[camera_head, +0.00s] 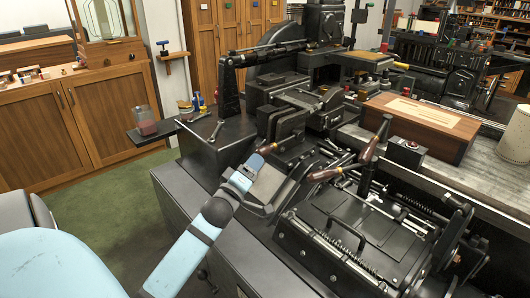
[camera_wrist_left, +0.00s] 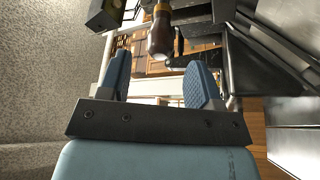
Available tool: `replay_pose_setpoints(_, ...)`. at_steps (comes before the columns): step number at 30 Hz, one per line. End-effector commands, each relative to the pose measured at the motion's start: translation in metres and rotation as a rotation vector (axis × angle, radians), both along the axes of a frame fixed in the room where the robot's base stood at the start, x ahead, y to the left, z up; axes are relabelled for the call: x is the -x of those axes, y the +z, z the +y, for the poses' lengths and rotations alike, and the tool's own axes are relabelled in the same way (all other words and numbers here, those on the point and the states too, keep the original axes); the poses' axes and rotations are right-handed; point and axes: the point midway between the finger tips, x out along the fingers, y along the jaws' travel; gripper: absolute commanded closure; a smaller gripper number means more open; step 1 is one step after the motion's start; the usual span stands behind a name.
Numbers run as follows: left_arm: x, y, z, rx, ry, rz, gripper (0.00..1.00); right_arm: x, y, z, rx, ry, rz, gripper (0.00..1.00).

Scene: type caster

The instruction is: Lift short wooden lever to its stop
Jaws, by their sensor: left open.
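My left gripper (camera_head: 250,167) reaches over the machine from the lower left. It is open, with its two blue fingers apart in the left wrist view (camera_wrist_left: 160,78). A short brown wooden lever handle (camera_head: 267,148) is right at the fingertips. In the left wrist view a wooden handle (camera_wrist_left: 160,38) lies beyond and between the fingers, its rounded end toward the gripper; no finger visibly touches it. A second wooden handle (camera_head: 325,174) is on the machine to the right, and a longer dark-brown one (camera_head: 372,146) stands tilted behind it. My right gripper is not in view.
The black type caster (camera_head: 350,240) fills the middle and right, with rods and springs close to the handles. A wooden box (camera_head: 422,125) lies on the bench at right. A small side shelf (camera_head: 150,132) holds a jar. Green floor is clear at left.

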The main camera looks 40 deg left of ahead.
Motion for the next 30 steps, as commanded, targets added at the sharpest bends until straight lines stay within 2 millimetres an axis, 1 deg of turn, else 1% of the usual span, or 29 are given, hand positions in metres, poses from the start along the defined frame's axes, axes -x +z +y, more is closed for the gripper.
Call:
replay_pose_setpoints(1, -0.012, 0.003, 0.003, -0.004, 0.000, -0.002, 0.42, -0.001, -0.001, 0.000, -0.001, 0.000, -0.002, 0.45)
replay_pose_setpoints(3, -0.025, 0.006, 0.006, -0.004, -0.001, -0.002, 0.42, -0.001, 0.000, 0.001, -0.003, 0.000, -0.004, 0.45)
replay_pose_setpoints(9, -0.056, 0.012, 0.014, -0.003, -0.001, -0.001, 0.42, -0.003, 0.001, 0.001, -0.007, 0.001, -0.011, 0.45)
replay_pose_setpoints(12, -0.064, 0.014, 0.016, -0.001, -0.001, 0.001, 0.42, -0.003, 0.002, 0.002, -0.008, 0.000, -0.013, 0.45)
replay_pose_setpoints(15, -0.069, 0.015, 0.017, -0.002, 0.001, 0.001, 0.42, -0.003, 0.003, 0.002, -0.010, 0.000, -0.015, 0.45)
replay_pose_setpoints(23, -0.070, 0.015, 0.017, 0.000, 0.000, 0.002, 0.42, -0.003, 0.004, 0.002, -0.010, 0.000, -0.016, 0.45)
replay_pose_setpoints(24, -0.070, 0.015, 0.017, -0.001, 0.000, 0.002, 0.44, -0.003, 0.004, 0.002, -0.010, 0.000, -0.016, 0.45)
replay_pose_setpoints(26, -0.070, 0.015, 0.017, -0.001, 0.000, 0.002, 0.58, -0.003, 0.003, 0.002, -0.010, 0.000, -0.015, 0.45)
replay_pose_setpoints(27, -0.070, 0.015, 0.017, -0.001, 0.000, 0.002, 0.67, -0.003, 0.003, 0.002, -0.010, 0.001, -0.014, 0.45)
replay_pose_setpoints(29, -0.070, 0.015, 0.017, -0.001, 0.000, 0.002, 0.81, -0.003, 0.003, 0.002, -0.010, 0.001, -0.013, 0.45)
replay_pose_setpoints(30, -0.070, 0.015, 0.017, -0.001, 0.000, 0.002, 0.90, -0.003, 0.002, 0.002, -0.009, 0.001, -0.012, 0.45)
